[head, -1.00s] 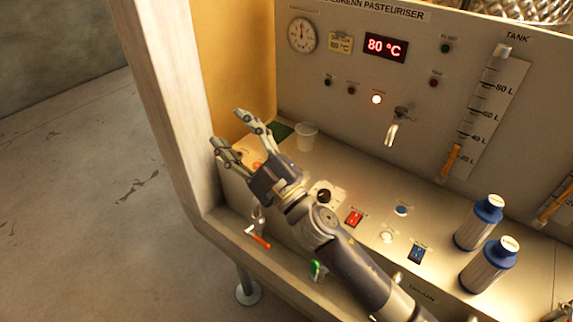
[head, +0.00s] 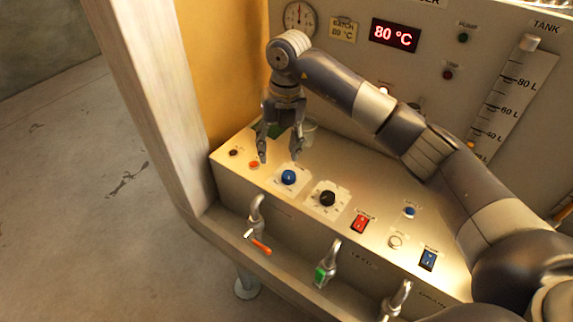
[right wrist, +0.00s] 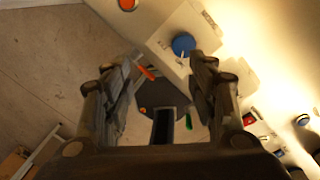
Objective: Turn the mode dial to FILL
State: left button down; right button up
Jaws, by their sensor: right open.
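A blue dial (head: 288,177) on a white plate and a black dial (head: 327,198) on a white plate sit on the sloping control panel (head: 236,183). Their lettering is too small to read, so I cannot tell which is the mode dial. My right gripper (head: 279,159) points down with its fingers apart, just behind and above the blue dial, with nothing between them. In the right wrist view the blue dial (right wrist: 183,45) shows beyond the fingertips, nearer the right finger. My left gripper is out of view.
A red switch (head: 360,223), a blue switch (head: 428,259) and small buttons lie to the right. An orange button (head: 254,164) is at the left. Taps with orange (head: 260,246) and green (head: 321,276) handles line the front.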

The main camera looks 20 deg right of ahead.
aim_at(289, 175)
jog(key=shift+m+h, duration=0.3)
jog(key=shift+h, duration=0.3)
jog(key=d+f+p, duration=0.1)
jog(key=f, duration=0.1)
jog(key=d+f+p, duration=0.1)
jog(key=f, duration=0.2)
jog(key=f+p, duration=0.1)
jog(key=f, duration=0.2)
jog(key=shift+w+d+f, duration=0.1)
jog(key=shift+d+f, duration=0.05)
jog(key=shift+d, duration=0.25)
jog(key=shift+f, duration=0.7)
jog(key=c, duration=1.1)
